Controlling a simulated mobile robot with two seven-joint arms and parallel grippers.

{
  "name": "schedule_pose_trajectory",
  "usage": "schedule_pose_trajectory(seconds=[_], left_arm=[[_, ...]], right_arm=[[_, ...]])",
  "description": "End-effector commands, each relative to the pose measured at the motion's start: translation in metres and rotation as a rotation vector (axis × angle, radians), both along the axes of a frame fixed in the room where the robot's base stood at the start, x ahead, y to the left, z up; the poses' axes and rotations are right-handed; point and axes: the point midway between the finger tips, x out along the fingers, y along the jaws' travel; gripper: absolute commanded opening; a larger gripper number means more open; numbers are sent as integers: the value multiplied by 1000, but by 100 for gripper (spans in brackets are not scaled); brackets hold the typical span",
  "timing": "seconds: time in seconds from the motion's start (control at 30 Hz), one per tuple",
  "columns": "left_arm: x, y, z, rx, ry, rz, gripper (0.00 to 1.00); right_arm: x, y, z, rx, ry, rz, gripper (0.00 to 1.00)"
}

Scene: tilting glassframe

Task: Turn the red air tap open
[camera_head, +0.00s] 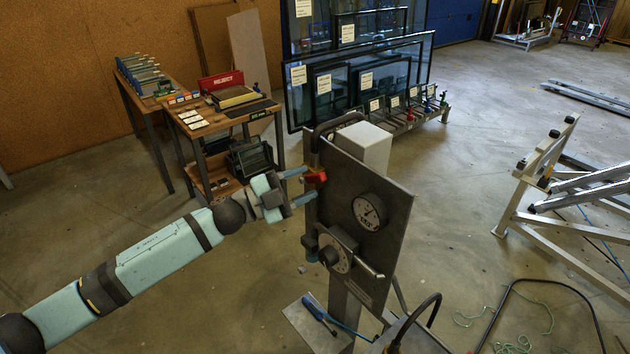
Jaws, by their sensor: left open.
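The red air tap (316,178) sits at the left edge of the upright dark control panel (385,235), left of a round gauge (369,211). My left gripper (303,186) is at the tap, with its two blue-grey fingers apart, one above and one below the tap's left part. I cannot tell whether the fingers touch the tap. Part of the tap is hidden by the fingers. My right gripper is not in view.
Below the gauge the panel has a dial with a lever (341,255). A work table (215,120) stands behind at the left, framed glass panes (358,80) at the back. A tilting frame (545,165) stands at the right. Hoses and cords lie on the floor at lower right.

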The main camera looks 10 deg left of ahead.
Motion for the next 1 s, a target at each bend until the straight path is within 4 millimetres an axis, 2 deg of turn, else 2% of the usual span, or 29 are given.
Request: schedule_pose_trajectory(seconds=[0.03, 0.2, 0.4, 0.6, 0.87, 1.0], left_arm=[[-5, 12, -8, 2, 2, 3, 47], [-23, 47, -17, 3, 2, 1, 47], [-38, 78, -23, 2, 2, 2, 47], [-45, 91, -24, 0, 1, 1, 47], [-45, 91, -23, 0, 1, 1, 47], [-47, 89, -28, -11, 14, 9, 17]], right_arm=[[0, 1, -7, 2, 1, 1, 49], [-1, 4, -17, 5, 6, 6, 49], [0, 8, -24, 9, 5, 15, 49], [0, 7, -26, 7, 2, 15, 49], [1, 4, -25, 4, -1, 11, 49], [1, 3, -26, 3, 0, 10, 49]])
